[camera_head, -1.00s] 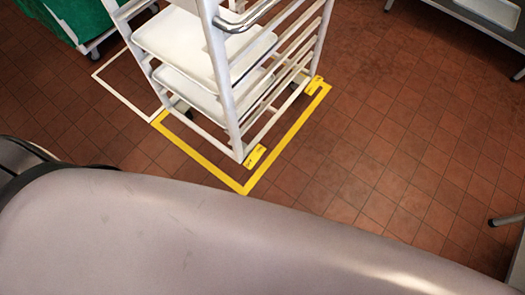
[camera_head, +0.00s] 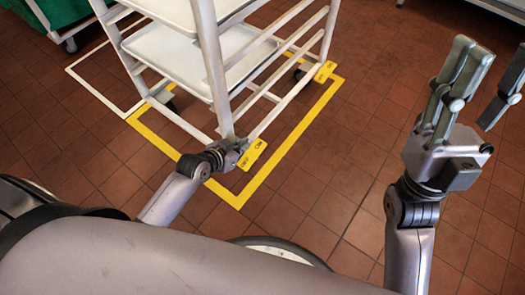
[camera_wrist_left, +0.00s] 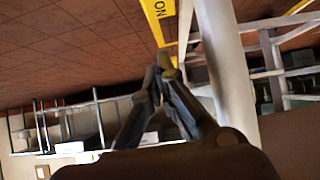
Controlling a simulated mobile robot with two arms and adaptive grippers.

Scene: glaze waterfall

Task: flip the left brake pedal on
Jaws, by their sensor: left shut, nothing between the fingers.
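The left brake pedal (camera_head: 252,156), a yellow plate with OFF and ON lettering, sits at the near lower corner of the white rack (camera_head: 212,75). My left gripper (camera_head: 239,146) is shut and empty beside the rack's near post, close to the pedal's left side; I cannot tell whether it touches. The left wrist view shows the pedal's ON end (camera_wrist_left: 159,18) just beyond the shut fingertips (camera_wrist_left: 164,66). The other yellow pedal (camera_head: 325,71) is at the rack's right lower corner. My right gripper (camera_head: 485,88) is open and empty, raised at the right.
The rack holds white trays (camera_head: 170,70) and stands on casters inside a yellow floor outline (camera_head: 290,152). A white outline (camera_head: 95,87) lies to its left. A green-sided cart (camera_head: 68,12) is at the upper left. The tiled floor right of the rack is clear.

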